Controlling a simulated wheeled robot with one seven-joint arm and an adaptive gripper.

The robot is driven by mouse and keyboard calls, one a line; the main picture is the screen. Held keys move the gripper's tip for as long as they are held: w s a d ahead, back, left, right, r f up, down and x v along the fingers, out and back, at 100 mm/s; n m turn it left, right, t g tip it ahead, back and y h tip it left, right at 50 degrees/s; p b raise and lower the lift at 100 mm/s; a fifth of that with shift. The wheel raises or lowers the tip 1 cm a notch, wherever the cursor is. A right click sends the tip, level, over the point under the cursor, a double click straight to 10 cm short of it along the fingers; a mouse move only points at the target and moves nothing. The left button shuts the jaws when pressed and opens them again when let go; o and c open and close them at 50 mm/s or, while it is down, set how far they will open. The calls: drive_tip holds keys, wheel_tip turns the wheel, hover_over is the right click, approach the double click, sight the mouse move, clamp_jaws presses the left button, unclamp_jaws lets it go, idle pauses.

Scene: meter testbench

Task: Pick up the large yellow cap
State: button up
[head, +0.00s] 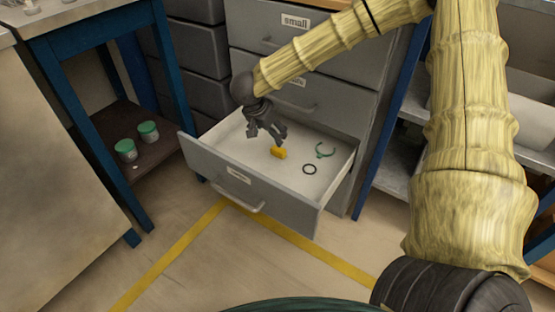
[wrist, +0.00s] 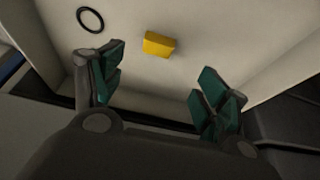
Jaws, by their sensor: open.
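The large yellow cap (head: 279,153) lies on the pale floor of an open drawer (head: 240,188). In the wrist view the yellow cap (wrist: 160,44) shows beyond the fingertips, a little left of the middle between them. My gripper (head: 268,136) is inside the drawer's outline in the head view, just left of and above the cap. In the wrist view my gripper (wrist: 160,82) has its two green-padded fingers wide apart with nothing between them. I see no contact with the cap.
The black ring also shows in the wrist view (wrist: 90,20). The drawer walls surround the cap. Two green-lidded jars (head: 126,150) stand on a low shelf at left.

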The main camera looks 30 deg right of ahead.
drive_tip(key=b, duration=0.3)
hover_over(278, 150)
drive_tip(key=a, duration=0.2)
drive_tip(key=shift+s+f, duration=0.1)
drive_tip(key=shift+f, duration=2.65)
drive_tip(key=b+x, duration=0.3)
drive_tip(key=shift+s+a+f, duration=0.1)
drive_tip(key=shift+s+f, duration=0.1)
drive_tip(key=shift+s, duration=0.05)
drive_tip(key=shift+b+x, duration=0.45)
drive_tip(key=shift+x, duration=0.45)
drive_tip(key=shift+r, duration=0.1)
drive_tip(key=c, duration=0.8)
